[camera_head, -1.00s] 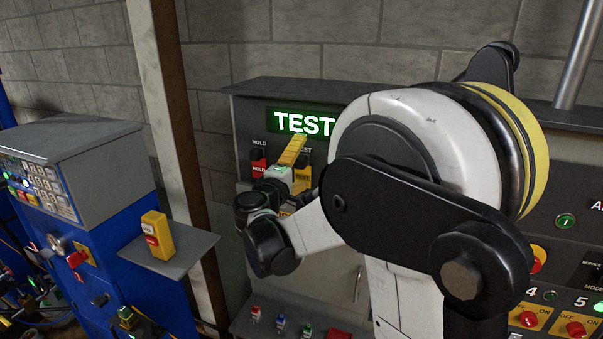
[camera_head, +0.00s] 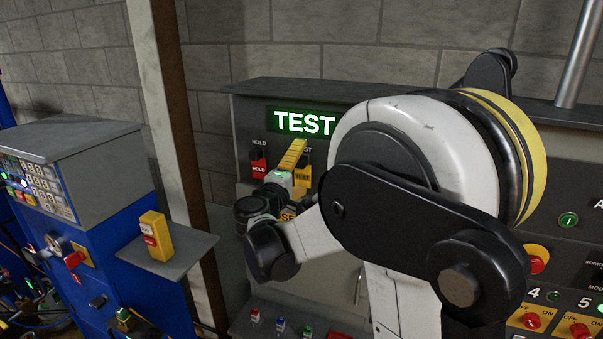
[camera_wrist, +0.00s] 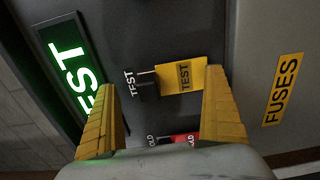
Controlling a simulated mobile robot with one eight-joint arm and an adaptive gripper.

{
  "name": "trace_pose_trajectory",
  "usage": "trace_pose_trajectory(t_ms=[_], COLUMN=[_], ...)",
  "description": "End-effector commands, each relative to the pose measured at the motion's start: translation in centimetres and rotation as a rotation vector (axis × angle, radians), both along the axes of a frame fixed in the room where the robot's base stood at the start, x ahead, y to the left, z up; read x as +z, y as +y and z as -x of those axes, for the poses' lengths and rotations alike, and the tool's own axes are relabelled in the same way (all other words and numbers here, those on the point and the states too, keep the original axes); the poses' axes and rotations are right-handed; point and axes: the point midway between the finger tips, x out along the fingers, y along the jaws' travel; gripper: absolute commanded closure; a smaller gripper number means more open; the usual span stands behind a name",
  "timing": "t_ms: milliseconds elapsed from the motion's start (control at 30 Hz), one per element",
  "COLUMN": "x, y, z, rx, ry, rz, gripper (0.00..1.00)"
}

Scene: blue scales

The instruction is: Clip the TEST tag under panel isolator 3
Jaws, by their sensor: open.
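The yellow TEST tag (camera_wrist: 183,77) hangs from a black holder (camera_wrist: 146,82) under a TEST label in the wrist view. In the head view the TEST tag (camera_head: 303,178) is partly behind my gripper. My gripper (camera_wrist: 160,82) is open, with one yellow finger on each side of the tag as pictured; I cannot tell whether the fingertips reach its depth. In the head view my gripper (camera_head: 294,150) is in front of the grey cabinet. Panel isolator 3 is not in view; the numbers 4 and 5 show on the right panel (camera_head: 580,290), and my arm hides the area left of them.
A red HOLD tag (camera_head: 259,169) hangs left of the TEST tag. A lit TEST display (camera_head: 304,122) is above them. A FUSES label (camera_wrist: 283,90) is on the cabinet front. A blue machine (camera_head: 80,230) with a side shelf (camera_head: 190,255) holding a yellow box (camera_head: 157,237) stands left.

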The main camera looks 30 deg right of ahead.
Motion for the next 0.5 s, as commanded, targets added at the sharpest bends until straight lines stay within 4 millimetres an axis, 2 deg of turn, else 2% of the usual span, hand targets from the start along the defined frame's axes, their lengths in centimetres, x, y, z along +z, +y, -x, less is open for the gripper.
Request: trace_pose_trajectory(t_ms=[433, 467, 500], x=[0.00, 0.00, 0.00], y=[0.00, 0.00, 0.00], z=[0.00, 0.00, 0.00], rx=[0.000, 0.000, 0.000], ry=[0.000, 0.000, 0.000], rz=[0.000, 0.000, 0.000], gripper=[0.00, 0.03, 0.15])
